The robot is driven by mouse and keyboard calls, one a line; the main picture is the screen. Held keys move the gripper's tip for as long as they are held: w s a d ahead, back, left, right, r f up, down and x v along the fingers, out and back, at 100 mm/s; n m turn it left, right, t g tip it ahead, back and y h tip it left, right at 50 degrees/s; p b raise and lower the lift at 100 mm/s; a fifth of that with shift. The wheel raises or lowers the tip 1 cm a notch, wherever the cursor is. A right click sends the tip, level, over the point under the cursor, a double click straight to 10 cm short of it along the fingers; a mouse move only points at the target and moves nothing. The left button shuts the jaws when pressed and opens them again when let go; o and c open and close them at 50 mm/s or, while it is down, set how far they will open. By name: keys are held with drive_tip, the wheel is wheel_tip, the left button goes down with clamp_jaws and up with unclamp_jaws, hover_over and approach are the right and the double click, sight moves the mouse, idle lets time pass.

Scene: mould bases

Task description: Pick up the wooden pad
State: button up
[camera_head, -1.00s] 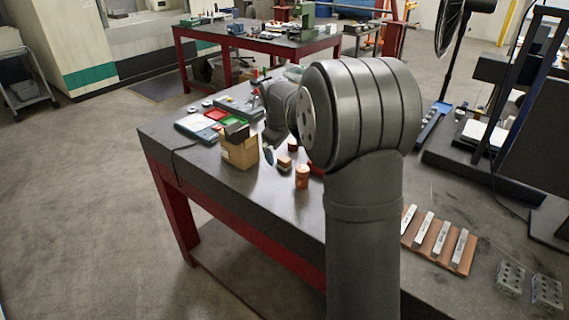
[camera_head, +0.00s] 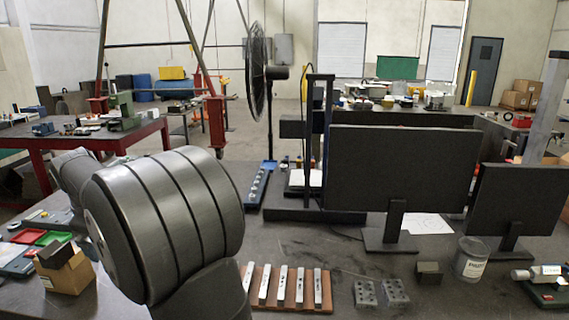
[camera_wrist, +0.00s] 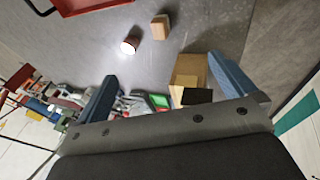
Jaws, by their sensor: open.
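A small light-brown wooden block (camera_wrist: 160,27), which looks like the wooden pad, lies on the grey bench top near the top of the wrist view. My gripper (camera_wrist: 163,70) is open, with its two blue fingers wide apart and nothing between them. The block is beyond the fingertips, apart from them. In the head view now, my arm's thick grey joint hides my gripper, and I cannot see the block there.
A reddish cylinder (camera_wrist: 130,46) stands beside the block. An open cardboard box (camera_wrist: 188,70) is near the right finger. A brown board (camera_head: 290,288) with several metal bars, metal blocks (camera_head: 380,292) and a monitor (camera_head: 400,168) occupy the bench to the right.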

idle(0.3)
drive_tip(key=c, duration=1)
drive_tip(key=shift+o, duration=0.2)
drive_tip(key=w+m+g, duration=0.1)
drive_tip(key=w+g, duration=0.3)
drive_tip(key=w, duration=0.2)
drive_tip(key=shift+h, duration=0.3)
drive_tip(key=a+f, duration=0.1)
drive_tip(key=f, duration=0.6)
drive_tip(key=a+f, duration=0.1)
drive_tip(key=f, duration=0.3)
drive_tip(key=shift+w+a+f, duration=0.1)
drive_tip(key=shift+a+f, duration=0.1)
drive_tip(key=shift+a, duration=0.1)
drive_tip(key=shift+w+a+f, duration=0.1)
drive_tip(key=shift+a+f, duration=0.1)
drive_tip(key=shift+f, duration=0.7)
drive_tip(key=shift+w+a+f, duration=0.1)
drive_tip(key=shift+a+f, duration=0.15)
drive_tip(key=shift+f, duration=0.65)
drive_tip(key=shift+a+f, duration=0.2)
drive_tip(key=shift+f, duration=0.7)
